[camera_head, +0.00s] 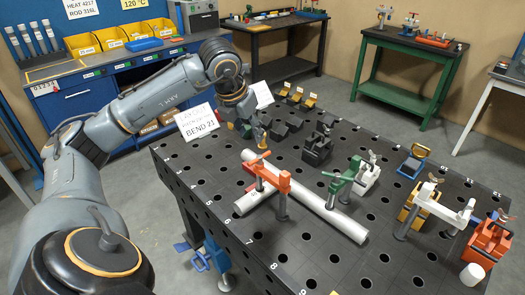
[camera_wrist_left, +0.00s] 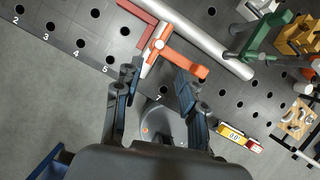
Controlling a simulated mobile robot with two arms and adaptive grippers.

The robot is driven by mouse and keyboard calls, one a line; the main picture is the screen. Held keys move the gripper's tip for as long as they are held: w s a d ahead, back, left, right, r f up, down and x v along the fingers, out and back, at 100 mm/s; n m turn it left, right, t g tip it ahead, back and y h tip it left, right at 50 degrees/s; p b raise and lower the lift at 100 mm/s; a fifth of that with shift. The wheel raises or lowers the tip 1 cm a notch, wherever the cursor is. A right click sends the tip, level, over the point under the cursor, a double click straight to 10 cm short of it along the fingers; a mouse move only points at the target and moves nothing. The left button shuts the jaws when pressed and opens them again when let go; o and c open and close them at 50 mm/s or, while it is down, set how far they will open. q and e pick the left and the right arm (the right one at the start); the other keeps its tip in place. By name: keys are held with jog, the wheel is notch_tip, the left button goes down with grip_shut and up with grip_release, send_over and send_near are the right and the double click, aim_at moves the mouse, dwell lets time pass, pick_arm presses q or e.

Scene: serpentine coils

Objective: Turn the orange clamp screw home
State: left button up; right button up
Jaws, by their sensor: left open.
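The orange clamp (camera_head: 283,182) stands on the perforated dark table (camera_head: 215,205) and holds the pale tube (camera_head: 325,215). My left gripper (camera_head: 254,128) is above the table, behind and above the screw handle. In the left wrist view its two fingers (camera_wrist_left: 158,84) are spread apart with nothing held between them. My right gripper is not in view.
A green clamp (camera_head: 342,182) stands right of the tube. Black blocks (camera_head: 317,150) lie behind it. A yellow and white clamp fixture (camera_head: 425,200) and a red-orange one (camera_head: 487,242) are at the right. A white sign (camera_head: 197,121) stands at the table's left edge.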

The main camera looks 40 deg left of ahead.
aim_at(259, 157)
pick_arm(q)
jog(key=p+x, duration=0.2)
jog(key=x, duration=0.9)
jog(key=shift+f+p, duration=0.2)
jog(key=shift+p, duration=0.1)
